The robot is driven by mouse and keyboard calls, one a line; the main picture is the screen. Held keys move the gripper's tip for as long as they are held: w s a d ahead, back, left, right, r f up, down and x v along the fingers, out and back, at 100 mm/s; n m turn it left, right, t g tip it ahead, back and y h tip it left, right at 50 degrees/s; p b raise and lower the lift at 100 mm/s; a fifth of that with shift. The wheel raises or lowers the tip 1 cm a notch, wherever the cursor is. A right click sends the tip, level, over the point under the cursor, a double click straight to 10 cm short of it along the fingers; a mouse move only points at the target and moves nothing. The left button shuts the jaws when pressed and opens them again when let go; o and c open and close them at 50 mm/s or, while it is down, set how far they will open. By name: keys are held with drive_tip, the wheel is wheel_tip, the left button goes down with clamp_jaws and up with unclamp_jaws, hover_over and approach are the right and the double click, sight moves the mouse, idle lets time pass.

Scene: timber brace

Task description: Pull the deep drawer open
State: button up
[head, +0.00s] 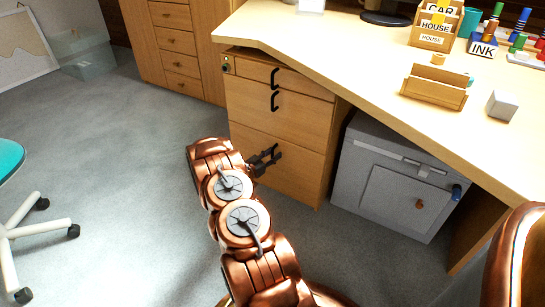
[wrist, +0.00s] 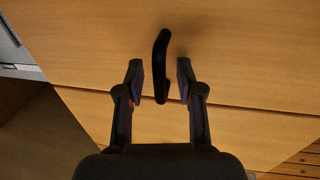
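The wooden drawer unit stands under the desk, with a shallow top drawer (head: 310,83), a middle drawer (head: 305,118) and a deep bottom drawer (head: 298,182). All the fronts look flush and closed. My gripper (head: 272,158) is in front of the deep drawer's upper part. In the wrist view, my gripper (wrist: 159,80) is open, with one finger on each side of a black bar handle (wrist: 161,62). Gaps show between the handle and both fingers. In the head view my gripper overlaps this handle, so I cannot pick it out there.
A grey safe (head: 385,190) stands right of the drawer unit under the desk (head: 350,60). A white-legged chair (head: 35,230) is at the far left. Carpet (head: 125,150) is clear left of the unit.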

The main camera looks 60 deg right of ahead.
drive_tip(key=shift+d, duration=0.1)
clamp_jaws()
idle(0.3)
idle(0.4)
